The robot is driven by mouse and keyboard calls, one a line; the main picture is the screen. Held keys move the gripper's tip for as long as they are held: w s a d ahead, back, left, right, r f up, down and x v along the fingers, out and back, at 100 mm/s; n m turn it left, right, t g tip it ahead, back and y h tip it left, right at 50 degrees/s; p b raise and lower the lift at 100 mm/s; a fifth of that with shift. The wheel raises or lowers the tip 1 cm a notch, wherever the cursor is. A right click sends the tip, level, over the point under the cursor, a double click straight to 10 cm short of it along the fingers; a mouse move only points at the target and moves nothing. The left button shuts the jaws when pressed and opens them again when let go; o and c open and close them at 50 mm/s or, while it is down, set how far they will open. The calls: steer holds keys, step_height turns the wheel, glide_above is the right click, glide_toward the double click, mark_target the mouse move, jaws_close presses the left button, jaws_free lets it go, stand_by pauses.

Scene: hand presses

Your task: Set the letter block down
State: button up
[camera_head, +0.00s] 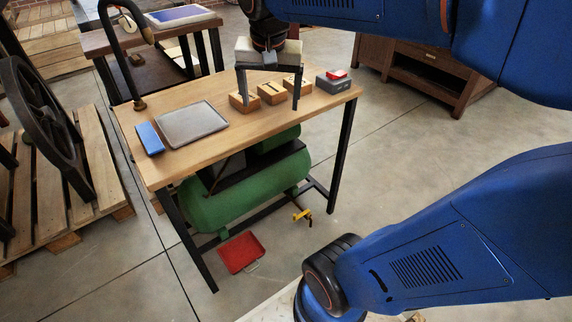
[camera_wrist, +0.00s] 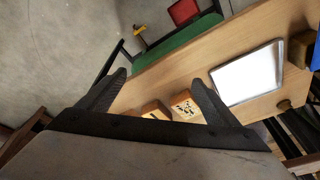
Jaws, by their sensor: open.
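Three wooden letter blocks stand in a row on the wooden table (camera_head: 185,163) in the head view: a left block (camera_head: 242,101), a middle block (camera_head: 271,94) and a right block (camera_head: 298,84). My gripper (camera_head: 269,103) is over the row with its fingers spread wide, one by the left block and one by the right block. In the wrist view my gripper (camera_wrist: 160,77) is open with nothing held between its fingertips. Two blocks show there, one (camera_wrist: 183,105) with dark marks and one (camera_wrist: 155,109) beside it. The letters are too small to read.
A grey metal tray (camera_head: 193,123) and a blue box (camera_head: 149,138) lie left on the table. A grey box (camera_head: 333,85) with a red piece (camera_head: 336,74) stands at the right end. A black curved post (camera_head: 105,45) rises at the back left. The table's front left is clear.

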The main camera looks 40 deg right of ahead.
steer(key=s+a+f+n+t, duration=0.1)
steer(key=s+a+f+n, duration=0.1)
steer(key=s+f+n, duration=0.2)
steer(key=s+a+f+n+t+y, duration=0.1)
steer(key=s+f+n, duration=0.3)
steer(key=s, duration=0.5)
step_height(320, 180, down, 2)
steer(key=shift+a+f, duration=0.1)
steer(key=shift+a, duration=0.65)
